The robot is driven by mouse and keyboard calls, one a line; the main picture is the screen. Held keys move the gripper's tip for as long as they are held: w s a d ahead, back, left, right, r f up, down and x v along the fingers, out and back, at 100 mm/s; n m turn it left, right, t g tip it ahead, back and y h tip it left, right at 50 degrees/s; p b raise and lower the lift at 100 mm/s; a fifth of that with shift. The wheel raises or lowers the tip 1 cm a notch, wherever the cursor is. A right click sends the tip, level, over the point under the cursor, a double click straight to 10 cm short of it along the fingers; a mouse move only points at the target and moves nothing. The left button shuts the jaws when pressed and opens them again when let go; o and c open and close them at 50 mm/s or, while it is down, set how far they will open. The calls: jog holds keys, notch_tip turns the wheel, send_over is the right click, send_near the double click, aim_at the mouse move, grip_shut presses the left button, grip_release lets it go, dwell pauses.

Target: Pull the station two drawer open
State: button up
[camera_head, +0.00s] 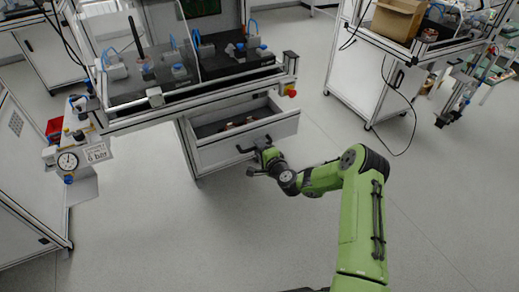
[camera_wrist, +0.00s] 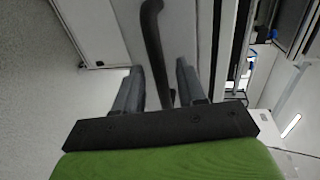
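The drawer (camera_head: 218,152) under the workbench is partly open, with its inside and a few small dark and reddish items showing. A dark bar handle (camera_head: 246,149) runs across its pale front. My gripper (camera_head: 262,152) is at the right part of this handle. In the wrist view, the two grey fingers of my gripper (camera_wrist: 160,82) stand apart, one on each side of the black handle (camera_wrist: 153,35). Narrow gaps show between handle and fingers, so they do not look closed on it. The drawer's number is not readable.
The workbench (camera_head: 130,119) above the drawer carries several fixtures, with a red knob (camera_head: 291,93) at its right corner. A gauge panel (camera_head: 68,161) stands at left. Another bench (camera_head: 372,85) stands at upper right. The grey floor in front is clear.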

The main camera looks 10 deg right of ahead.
jog(key=b+v, duration=0.1)
jog(key=v, duration=1.4)
jog(key=shift+s, duration=0.4)
jog(key=shift+d, duration=0.1)
